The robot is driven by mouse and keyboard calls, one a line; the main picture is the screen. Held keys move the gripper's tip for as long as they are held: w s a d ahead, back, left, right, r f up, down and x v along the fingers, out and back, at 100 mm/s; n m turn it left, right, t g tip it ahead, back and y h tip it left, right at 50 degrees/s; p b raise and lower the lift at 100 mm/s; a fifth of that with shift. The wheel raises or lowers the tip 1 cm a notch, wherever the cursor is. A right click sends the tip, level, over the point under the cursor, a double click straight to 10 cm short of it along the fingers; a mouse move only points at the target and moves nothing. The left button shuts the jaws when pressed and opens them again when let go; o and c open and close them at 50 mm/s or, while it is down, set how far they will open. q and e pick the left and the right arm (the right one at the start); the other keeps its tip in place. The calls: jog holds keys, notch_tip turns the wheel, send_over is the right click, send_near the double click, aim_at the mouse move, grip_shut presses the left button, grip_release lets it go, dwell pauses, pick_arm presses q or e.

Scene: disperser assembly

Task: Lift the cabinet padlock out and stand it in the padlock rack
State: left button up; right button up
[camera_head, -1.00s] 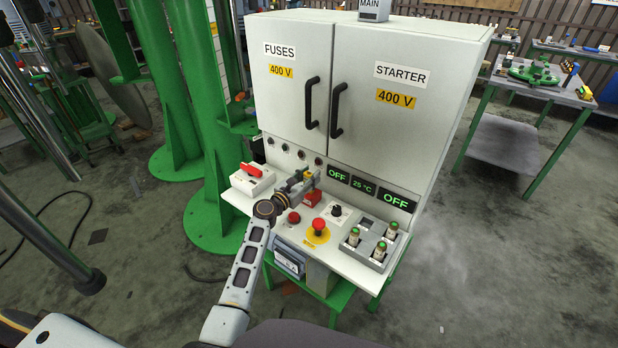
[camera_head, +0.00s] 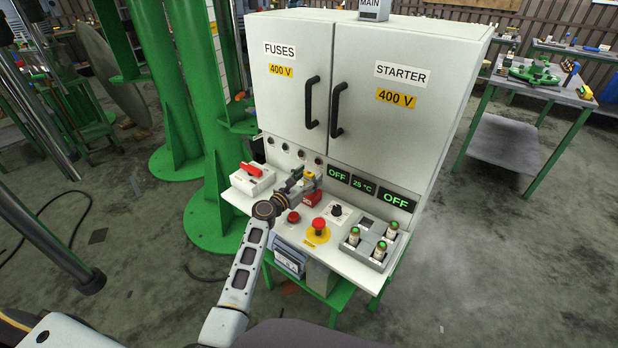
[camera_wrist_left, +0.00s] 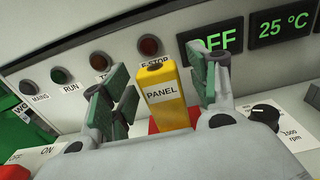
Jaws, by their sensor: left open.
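A yellow block labelled PANEL (camera_wrist_left: 162,97) stands upright on the panel's ledge with a red part (camera_wrist_left: 170,123) at its base. In the head view the yellow block (camera_head: 309,176) is partly hidden by my left gripper (camera_head: 299,184), and the red part (camera_head: 312,199) shows just below. My left gripper (camera_wrist_left: 160,88) is open, with one green-padded finger on each side of the yellow block. I cannot tell whether either finger touches it. My right gripper is not in view.
The white control ledge carries a red-handled switch (camera_head: 251,170), a red stop button (camera_head: 318,225), a black knob (camera_head: 336,211) and a grey tray (camera_head: 358,247) with several green-topped pieces. The cabinet (camera_head: 360,95) rises behind. Green columns (camera_head: 195,120) stand to the left.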

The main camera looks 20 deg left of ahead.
pick_arm(q)
jog(key=shift+v, duration=5.8)
jog(key=shift+d, duration=0.1)
